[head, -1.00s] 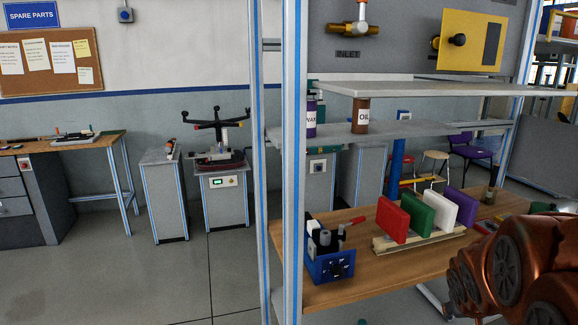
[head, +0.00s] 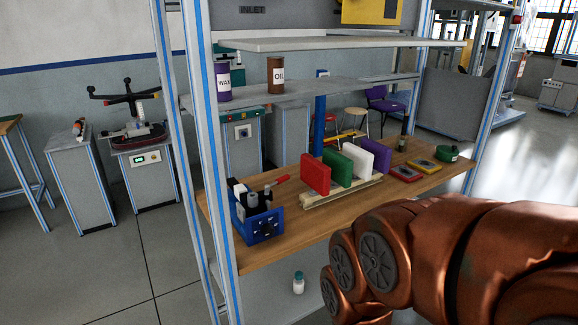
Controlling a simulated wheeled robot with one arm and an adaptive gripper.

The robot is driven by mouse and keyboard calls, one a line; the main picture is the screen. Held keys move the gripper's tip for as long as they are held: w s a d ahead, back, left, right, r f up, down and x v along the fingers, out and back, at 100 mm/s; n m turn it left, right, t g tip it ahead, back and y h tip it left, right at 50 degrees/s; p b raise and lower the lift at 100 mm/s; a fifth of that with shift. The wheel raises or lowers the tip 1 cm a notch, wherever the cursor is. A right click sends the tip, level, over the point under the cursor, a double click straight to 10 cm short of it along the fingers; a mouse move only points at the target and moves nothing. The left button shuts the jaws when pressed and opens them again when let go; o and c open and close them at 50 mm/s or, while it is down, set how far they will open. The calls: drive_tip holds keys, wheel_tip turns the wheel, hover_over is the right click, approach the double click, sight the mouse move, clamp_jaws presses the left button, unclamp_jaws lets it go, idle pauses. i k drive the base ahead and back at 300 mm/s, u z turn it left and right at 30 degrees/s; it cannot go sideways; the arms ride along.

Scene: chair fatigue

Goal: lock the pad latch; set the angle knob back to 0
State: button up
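No pad latch or angle knob can be made out in the head view. A test stand (head: 146,178) with a small green display stands on the floor at the left. A black star-shaped chair base (head: 125,93) is raised above it, and a dark pad-like part (head: 140,134) lies on its top. Details there are too small to tell. My copper-coloured arm fills the lower right, and my gripper is out of view.
A blue-edged shelf rack stands close ahead. Its wooden shelf (head: 290,237) holds a blue tool box (head: 262,228) and red (head: 315,174), green, white and purple blocks. Wax (head: 223,82) and oil (head: 276,75) cans stand above. Open floor lies left of the rack.

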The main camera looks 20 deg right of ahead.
sight(278, 182)
drive_tip(key=u, duration=0.55)
drive_tip(key=k, duration=0.65)
drive_tip(key=u, duration=0.85)
drive_tip(key=i, duration=3.2)
drive_tip(key=z, duration=0.7)
drive_tip(key=i, duration=1.4)
drive_tip(key=z, duration=1.85)
drive_tip(key=i, duration=0.75)
drive_tip(key=z, duration=0.4)
